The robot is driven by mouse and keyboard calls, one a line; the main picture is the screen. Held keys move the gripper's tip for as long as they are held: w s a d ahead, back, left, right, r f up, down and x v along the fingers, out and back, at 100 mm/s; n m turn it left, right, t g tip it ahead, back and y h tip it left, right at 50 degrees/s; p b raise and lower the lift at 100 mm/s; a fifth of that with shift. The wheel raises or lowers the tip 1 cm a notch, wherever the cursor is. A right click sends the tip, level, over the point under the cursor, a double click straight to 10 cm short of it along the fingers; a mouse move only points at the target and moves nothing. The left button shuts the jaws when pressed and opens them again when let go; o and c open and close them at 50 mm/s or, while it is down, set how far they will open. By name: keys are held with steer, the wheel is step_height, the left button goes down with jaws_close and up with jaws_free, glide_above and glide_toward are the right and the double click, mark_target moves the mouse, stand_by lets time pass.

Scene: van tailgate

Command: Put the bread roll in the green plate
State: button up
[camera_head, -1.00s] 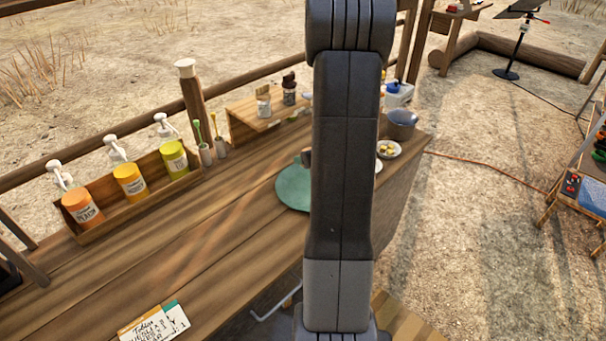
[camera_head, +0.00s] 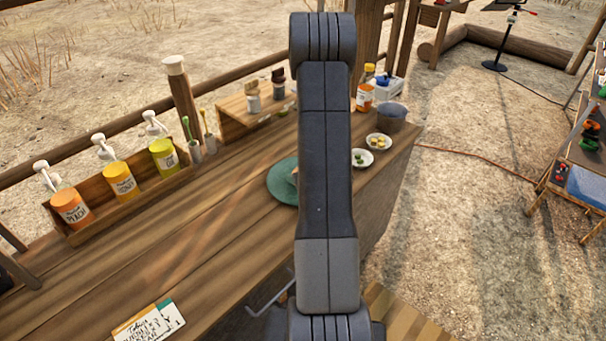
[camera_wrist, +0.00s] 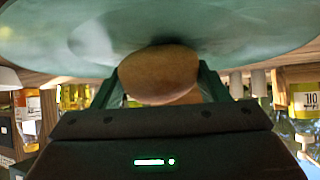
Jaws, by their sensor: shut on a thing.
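The green plate (camera_head: 281,184) lies on the wooden counter, partly hidden behind my arm in the head view. It fills the top of the wrist view (camera_wrist: 50,38). The brown bread roll (camera_wrist: 158,76) is between the two fingers of my gripper (camera_wrist: 160,84), which is shut on it. The roll is right at the plate's surface, with a dark shadow there; I cannot tell whether it touches. In the head view my arm hides the gripper and most of the roll.
Two small white bowls (camera_head: 362,158) (camera_head: 378,142) and a grey pot (camera_head: 391,116) stand right of the plate. A rack with several pump bottles (camera_head: 118,180) runs along the back left. A paper card (camera_head: 148,322) lies at the front. The counter left of the plate is clear.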

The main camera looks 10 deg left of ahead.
steer(key=shift+f, duration=0.1)
steer(key=o, duration=1)
steer(key=shift+c, duration=0.2)
steer(key=shift+r, duration=0.25)
steer(key=v, duration=1.2)
steer(key=shift+f+b, duration=0.1)
steer(key=shift+b, duration=0.25)
steer(key=shift+w, duration=0.1)
